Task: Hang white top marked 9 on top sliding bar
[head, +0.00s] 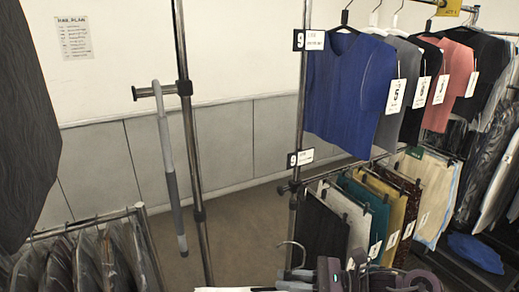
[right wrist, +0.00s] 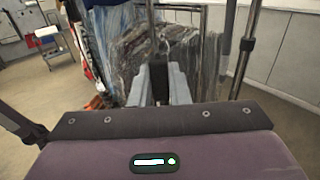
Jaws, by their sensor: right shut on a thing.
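My right gripper (head: 303,280) is at the bottom edge of the head view, in front of the lower row of clothes. It is shut on a hanger, whose metal hook (head: 291,247) rises beside it. In the right wrist view the fingers (right wrist: 160,85) close around a dark, narrow piece. A sliver of white cloth (head: 235,289) shows at the bottom edge by the gripper; I cannot read a number on it. The top bar (head: 485,32) runs along the upper right, with hung tops numbered by tags. A 9 sign (head: 299,40) is on the rack's near post. My left gripper is not in view.
A blue top (head: 350,85) tagged 5 hangs nearest the post, followed by grey, black and coral tops. Trousers hang on a lower bar. A grey pole (head: 170,170) hangs from another upright. Bagged garments (head: 85,260) hang at lower left. Open floor lies between.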

